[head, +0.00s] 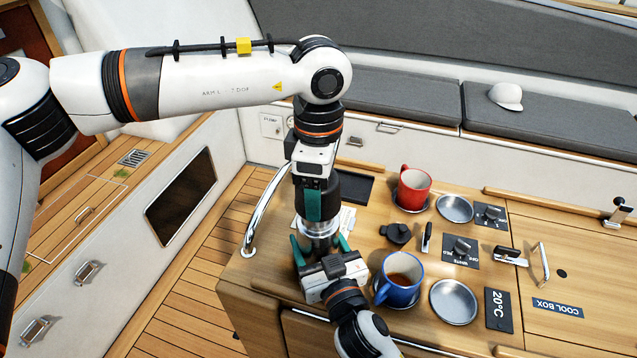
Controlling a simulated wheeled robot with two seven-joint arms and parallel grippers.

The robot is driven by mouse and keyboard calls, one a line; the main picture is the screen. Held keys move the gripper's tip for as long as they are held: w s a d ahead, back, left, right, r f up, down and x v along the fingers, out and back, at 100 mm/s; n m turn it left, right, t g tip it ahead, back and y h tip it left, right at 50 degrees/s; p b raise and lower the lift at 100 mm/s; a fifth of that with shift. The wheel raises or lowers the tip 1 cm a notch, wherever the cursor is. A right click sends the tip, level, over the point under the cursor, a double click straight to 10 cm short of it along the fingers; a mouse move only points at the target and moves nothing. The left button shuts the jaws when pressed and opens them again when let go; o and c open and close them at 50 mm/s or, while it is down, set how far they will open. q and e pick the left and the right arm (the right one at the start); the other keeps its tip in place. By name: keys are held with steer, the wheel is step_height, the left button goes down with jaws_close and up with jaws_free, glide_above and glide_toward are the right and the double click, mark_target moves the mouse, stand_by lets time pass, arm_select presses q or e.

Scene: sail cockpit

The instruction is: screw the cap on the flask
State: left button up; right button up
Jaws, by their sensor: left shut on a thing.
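My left gripper (320,216) points straight down at the counter's left end, its teal fingers shut. What they hold is mostly hidden; I take it to be the cap. Directly below is the silver, round flask (321,231), upright, with only a short part showing. I cannot tell whether cap and flask touch. My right gripper (321,247) comes in from the bottom. Its teal fingers stand on either side of the flask, low down; I cannot tell whether they press on it.
To the right on the wooden counter (262,271) are a blue mug (401,294) with dark drink, a red mug (413,196), two round metal dishes (453,301), a black knobbed piece (397,233) and switch panels. A curved steel rail (262,208) stands at the left edge.

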mark_target(315, 240)
arm_select(q)
steer(key=shift+f, duration=0.9)
steer(key=shift+f, duration=0.55)
